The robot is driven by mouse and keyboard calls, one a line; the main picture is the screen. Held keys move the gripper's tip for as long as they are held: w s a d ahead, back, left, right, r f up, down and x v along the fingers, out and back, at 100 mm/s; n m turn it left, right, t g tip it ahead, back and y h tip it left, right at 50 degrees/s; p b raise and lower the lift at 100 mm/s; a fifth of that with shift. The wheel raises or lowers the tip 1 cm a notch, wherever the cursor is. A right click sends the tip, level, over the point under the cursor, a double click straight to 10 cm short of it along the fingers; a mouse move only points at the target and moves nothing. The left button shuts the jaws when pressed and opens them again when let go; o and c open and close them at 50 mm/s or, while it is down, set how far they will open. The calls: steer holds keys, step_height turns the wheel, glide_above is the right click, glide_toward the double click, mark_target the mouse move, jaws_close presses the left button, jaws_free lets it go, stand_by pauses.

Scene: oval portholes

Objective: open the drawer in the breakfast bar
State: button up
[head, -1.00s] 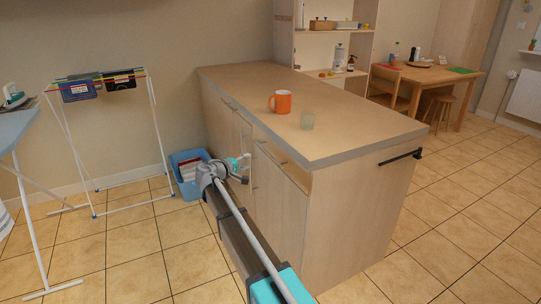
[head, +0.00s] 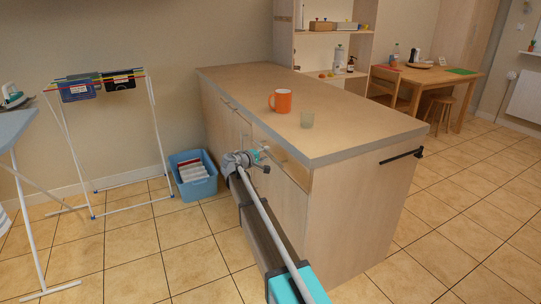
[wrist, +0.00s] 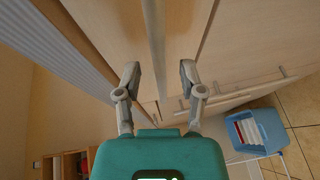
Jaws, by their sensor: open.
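The breakfast bar (head: 345,215) is a pale wood unit with a grey-edged worktop. Its drawer front (head: 292,168) is under the worktop on the long side. My gripper (head: 264,160) is at this front in the head view, and the arm hides part of it. In the wrist view my gripper (wrist: 160,75) is open, with one finger on each side of a long bar handle (wrist: 154,40) on the drawer front (wrist: 110,30). The bar runs between the fingers. I cannot tell whether either finger touches it. The drawer looks shut.
A blue crate (head: 193,184) and a drying rack (head: 92,150) stand on the floor to the left. The tiled floor (head: 190,250) left of my arm is clear.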

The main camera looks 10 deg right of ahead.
steer(key=shift+x, duration=1.1)
